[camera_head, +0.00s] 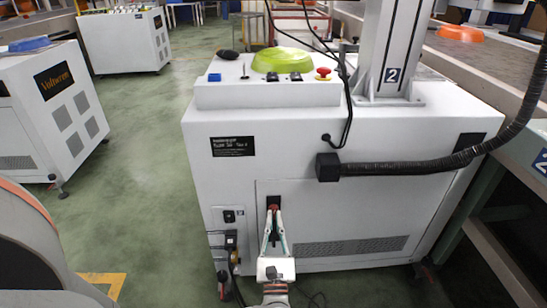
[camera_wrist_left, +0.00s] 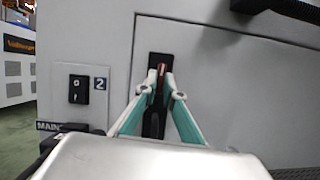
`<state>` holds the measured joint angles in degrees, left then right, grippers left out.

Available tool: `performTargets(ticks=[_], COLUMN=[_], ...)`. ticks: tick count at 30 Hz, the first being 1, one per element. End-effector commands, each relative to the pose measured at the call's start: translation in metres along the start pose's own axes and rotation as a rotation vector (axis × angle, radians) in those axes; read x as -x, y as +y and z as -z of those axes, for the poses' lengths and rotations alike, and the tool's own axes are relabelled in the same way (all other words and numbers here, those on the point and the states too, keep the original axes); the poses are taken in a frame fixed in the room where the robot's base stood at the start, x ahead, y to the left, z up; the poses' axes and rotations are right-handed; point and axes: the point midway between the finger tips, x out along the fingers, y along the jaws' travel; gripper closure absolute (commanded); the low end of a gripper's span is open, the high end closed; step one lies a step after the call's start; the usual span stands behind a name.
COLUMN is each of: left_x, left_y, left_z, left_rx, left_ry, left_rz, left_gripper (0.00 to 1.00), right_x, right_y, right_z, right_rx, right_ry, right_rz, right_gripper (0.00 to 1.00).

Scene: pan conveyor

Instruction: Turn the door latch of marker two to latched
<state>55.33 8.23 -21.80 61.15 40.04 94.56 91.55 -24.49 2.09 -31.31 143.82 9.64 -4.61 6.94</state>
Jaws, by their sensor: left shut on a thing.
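The white cabinet of marker two (camera_head: 300,165) stands ahead, with a label "2" on its column. Its door (camera_head: 350,215) is on the front face. The black door latch (camera_head: 273,202) is at the door's upper left edge. In the left wrist view, the latch (camera_wrist_left: 160,62) shows a black plate and a handle with a red part, standing upright. My left gripper (camera_head: 273,215) is shut on the latch handle, its fingers on both sides of it; it also shows in the left wrist view (camera_wrist_left: 161,88). The fingers hide part of the handle. My right gripper is not in view.
A black power switch (camera_wrist_left: 78,88) sits left of the door. A black hose (camera_head: 430,165) leaves the cabinet front to the right. A green bowl (camera_head: 282,60) and a red button (camera_head: 323,73) are on top. Open green floor (camera_head: 140,150) lies left.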

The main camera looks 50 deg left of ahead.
Motion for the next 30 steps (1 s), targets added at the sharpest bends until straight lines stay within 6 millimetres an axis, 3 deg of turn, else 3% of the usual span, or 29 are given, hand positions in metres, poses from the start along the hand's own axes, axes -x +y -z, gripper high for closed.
performTargets(ticks=[23,24,25,30], left_x=[-0.0003,-0.0003,-0.0003,-0.0003], left_y=[-0.0014,-0.0014,-0.0014,-0.0012], left_z=[-0.0006,-0.0006,-0.0006,-0.0004], left_rx=[0.094,0.094,0.094,0.092], left_ry=[0.000,0.000,0.000,0.000], left_rz=[-0.038,-0.038,-0.038,-0.038], left_gripper=[1.00,0.84,0.76,0.75], right_x=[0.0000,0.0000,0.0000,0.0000], right_y=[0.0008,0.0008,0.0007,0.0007], right_z=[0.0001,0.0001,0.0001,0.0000], right_rx=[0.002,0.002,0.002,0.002], right_ry=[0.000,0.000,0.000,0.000], right_rz=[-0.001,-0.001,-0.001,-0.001], right_gripper=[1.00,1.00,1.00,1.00])
